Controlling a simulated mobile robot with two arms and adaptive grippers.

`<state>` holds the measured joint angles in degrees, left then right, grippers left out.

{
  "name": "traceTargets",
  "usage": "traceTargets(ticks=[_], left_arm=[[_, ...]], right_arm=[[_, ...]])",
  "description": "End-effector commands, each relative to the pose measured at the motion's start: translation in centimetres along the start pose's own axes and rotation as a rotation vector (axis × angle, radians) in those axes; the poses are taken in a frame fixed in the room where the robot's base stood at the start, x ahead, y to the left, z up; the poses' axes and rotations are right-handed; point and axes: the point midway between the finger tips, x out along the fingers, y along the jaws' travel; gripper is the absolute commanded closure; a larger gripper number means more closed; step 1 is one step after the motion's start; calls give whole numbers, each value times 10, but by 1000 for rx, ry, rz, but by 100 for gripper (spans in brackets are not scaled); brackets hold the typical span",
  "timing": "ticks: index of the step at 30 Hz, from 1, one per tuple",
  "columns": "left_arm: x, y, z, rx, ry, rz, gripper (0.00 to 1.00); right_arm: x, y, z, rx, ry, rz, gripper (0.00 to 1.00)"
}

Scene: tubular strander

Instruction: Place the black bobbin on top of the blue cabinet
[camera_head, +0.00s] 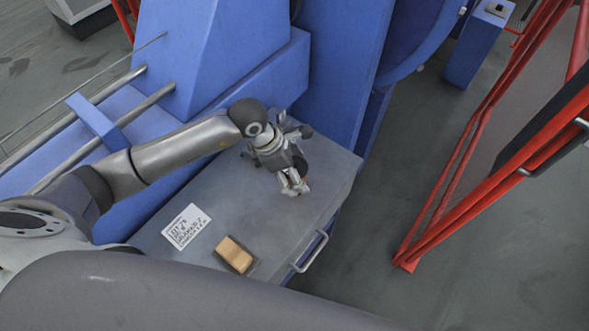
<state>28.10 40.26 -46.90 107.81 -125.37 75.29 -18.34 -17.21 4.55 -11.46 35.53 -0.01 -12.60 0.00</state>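The cabinet (215,192) has a flat grey top, blue sides and a metal handle (309,251) at its front edge. My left arm reaches over it from the left. My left gripper (294,187) points down over the right part of the top; its fingertips look close together, but I cannot tell whether they are shut or hold anything. Small dark parts show around the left wrist, and I cannot make out a black bobbin among them. My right gripper is out of view.
A paper label (187,227) and a tan block in a dark holder (236,254) lie on the cabinet top. Blue machine housing (222,55) stands behind it, with metal rails at left. A red frame (470,150) stands at right, with open floor (400,160) between.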

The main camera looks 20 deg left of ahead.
Motion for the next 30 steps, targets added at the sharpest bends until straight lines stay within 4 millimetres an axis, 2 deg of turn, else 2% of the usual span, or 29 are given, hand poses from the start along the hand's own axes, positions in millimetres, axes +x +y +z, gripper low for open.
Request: traceTargets(ticks=[5,12,16,21,30], left_arm=[[-30,2,0,3,-2,5,19],[-82,2,0,2,0,6,19],[-103,1,0,1,0,4,19],[-117,1,0,1,0,2,19],[-120,0,0,0,0,0,19]], right_arm=[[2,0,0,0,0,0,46],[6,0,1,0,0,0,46],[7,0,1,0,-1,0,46],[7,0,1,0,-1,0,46],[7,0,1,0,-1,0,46]])
